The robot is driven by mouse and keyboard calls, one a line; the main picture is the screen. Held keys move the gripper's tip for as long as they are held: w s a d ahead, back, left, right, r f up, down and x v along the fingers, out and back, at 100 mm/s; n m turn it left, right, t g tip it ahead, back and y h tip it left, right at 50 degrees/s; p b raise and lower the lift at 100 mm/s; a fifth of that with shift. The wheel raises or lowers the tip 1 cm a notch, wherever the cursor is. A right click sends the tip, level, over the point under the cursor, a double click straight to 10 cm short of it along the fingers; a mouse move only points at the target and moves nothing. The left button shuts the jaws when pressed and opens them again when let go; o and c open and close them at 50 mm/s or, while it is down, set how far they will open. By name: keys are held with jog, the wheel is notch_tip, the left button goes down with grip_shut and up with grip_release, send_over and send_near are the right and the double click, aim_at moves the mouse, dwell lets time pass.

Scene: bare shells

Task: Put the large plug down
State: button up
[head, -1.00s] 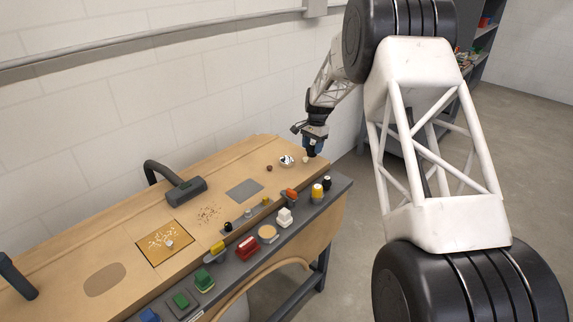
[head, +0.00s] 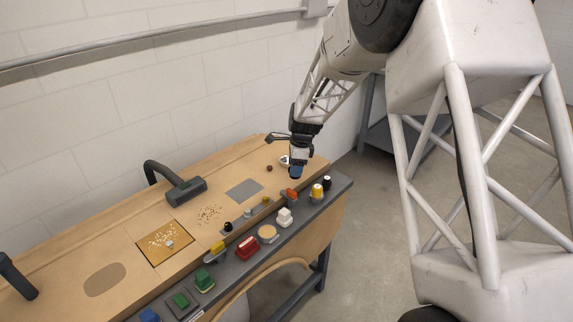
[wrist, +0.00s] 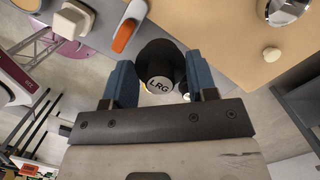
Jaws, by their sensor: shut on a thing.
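The large plug (wrist: 161,68) is black and round, with a pale end marked LRG that faces the wrist camera. My gripper (wrist: 161,88) is shut on it, with a blue finger on each side. In the head view my gripper (head: 295,174) points down over the right part of the bench, near the orange-handled switch. I cannot make out the plug there, nor its height above the surface.
The wooden bench top (head: 130,225) has a grey front ledge with an orange-handled switch (head: 291,194), a white block (head: 284,216), a yellow knob (head: 317,190) and a black knob (head: 327,183). A cream knob (wrist: 271,54) stands on the wood.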

dwell(0.4)
jog(key=w, duration=0.5)
jog(key=w+a+f, duration=0.1)
jog(key=w, duration=0.4)
jog(key=w+a, duration=0.1)
jog(key=w, duration=0.4)
jog(key=shift+w+a+f, duration=0.2)
jog(key=shift+w, duration=0.2)
jog(key=shift+f, duration=0.15)
jog(key=shift+f, duration=1.65)
jog(key=shift+f, duration=0.3)
jog(key=o, duration=1)
